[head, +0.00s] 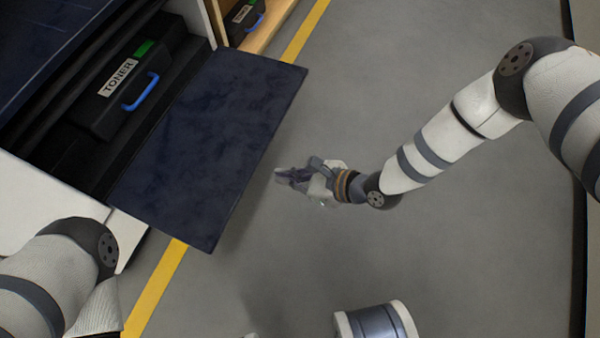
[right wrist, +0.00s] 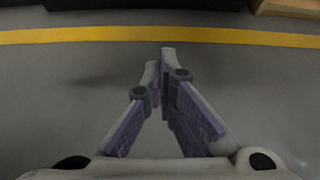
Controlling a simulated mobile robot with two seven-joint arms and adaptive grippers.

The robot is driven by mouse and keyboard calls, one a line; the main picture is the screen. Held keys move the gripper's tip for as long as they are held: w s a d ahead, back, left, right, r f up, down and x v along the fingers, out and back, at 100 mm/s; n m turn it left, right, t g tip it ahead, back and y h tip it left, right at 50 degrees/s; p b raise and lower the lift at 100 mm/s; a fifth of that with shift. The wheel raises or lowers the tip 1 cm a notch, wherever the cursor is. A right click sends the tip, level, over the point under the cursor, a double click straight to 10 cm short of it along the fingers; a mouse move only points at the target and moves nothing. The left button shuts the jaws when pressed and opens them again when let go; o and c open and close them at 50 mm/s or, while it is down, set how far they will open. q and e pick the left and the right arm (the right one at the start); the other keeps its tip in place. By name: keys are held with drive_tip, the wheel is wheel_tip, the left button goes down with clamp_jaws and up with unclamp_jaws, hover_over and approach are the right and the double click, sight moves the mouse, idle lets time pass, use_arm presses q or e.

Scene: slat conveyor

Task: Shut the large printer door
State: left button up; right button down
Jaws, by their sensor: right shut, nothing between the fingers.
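The large printer door (head: 215,135) is a dark blue flat panel. In the head view it stands open, folded out from the printer (head: 60,205) over the floor. Inside the opening sits a black toner cartridge (head: 125,90) with a blue handle and a TONER label. My right gripper (head: 278,173) is to the right of the door's outer edge, apart from it in the picture. Its fingers also show in the right wrist view (right wrist: 165,60), closed together with nothing between them. My left arm comes in at the lower left; its gripper is not clearly seen.
A wooden shelf (head: 275,25) with another black toner case (head: 243,18) stands at the top, beyond the printer. A yellow floor line (head: 165,270) runs along the printer front and under the door. The grey floor (head: 380,80) around my right arm is clear.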

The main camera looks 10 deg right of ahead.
drive_tip(key=w+a, duration=0.1)
drive_tip(key=a+r, duration=0.1)
drive_tip(key=w+a, duration=0.1)
drive_tip(key=shift+w+a+r, duration=0.25)
drive_tip(key=shift+w+r, duration=0.05)
drive_tip(key=shift+r, duration=0.05)
